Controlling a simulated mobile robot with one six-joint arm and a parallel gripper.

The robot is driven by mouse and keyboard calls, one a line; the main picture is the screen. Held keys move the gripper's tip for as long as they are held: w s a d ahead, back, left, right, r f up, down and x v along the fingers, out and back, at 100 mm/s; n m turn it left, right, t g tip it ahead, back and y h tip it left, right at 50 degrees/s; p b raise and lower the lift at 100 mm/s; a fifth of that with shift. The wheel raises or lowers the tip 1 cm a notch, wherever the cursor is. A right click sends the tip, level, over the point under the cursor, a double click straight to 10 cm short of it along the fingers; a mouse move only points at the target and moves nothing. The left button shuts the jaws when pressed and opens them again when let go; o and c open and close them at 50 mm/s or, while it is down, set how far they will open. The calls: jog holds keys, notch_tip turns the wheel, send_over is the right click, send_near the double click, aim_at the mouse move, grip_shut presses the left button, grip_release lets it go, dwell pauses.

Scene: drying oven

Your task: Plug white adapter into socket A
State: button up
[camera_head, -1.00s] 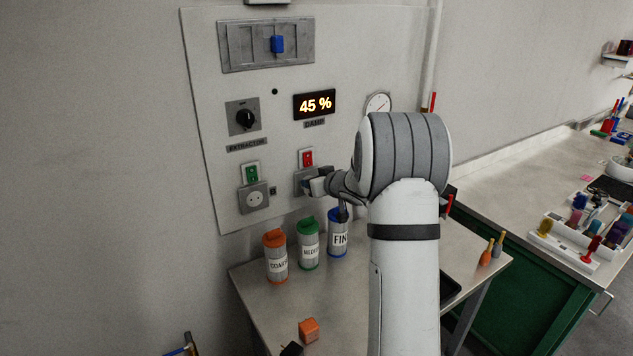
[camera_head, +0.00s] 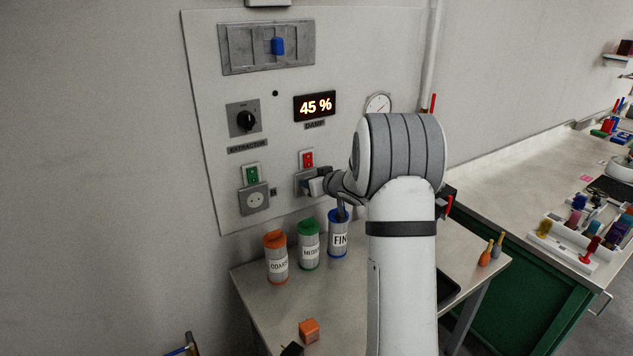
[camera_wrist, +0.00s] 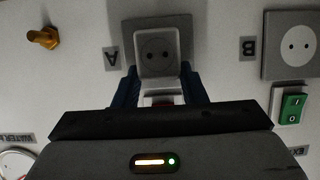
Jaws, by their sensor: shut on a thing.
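The white adapter (camera_wrist: 157,66) sits between the two blue fingers of my gripper (camera_wrist: 159,88) in the wrist view, with its two-hole face toward the camera. My gripper is shut on it. Directly behind it is the grey plate of socket A (camera_wrist: 184,42), beside the label A (camera_wrist: 111,58). The adapter covers the middle of the plate, so I cannot tell whether its pins are in the holes. In the head view my gripper (camera_head: 311,187) is at the wall panel in front of socket A (camera_head: 300,179), below a red switch (camera_head: 307,159).
Socket B (camera_head: 254,198), under a green switch (camera_head: 251,174), is left of my gripper and empty. Three labelled canisters, orange (camera_head: 276,262), green (camera_head: 309,250) and blue (camera_head: 338,240), stand on the table below my gripper. An orange block (camera_head: 309,330) lies nearer the front.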

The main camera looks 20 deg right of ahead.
jog(key=shift+w, duration=0.15)
jog(key=o, duration=1.1)
jog(key=shift+c, duration=0.2)
jog(key=v, duration=0.7)
jog(key=shift+s+r+b, duration=0.2)
jog(key=shift+s+b, duration=0.15)
jog(key=shift+r, duration=0.1)
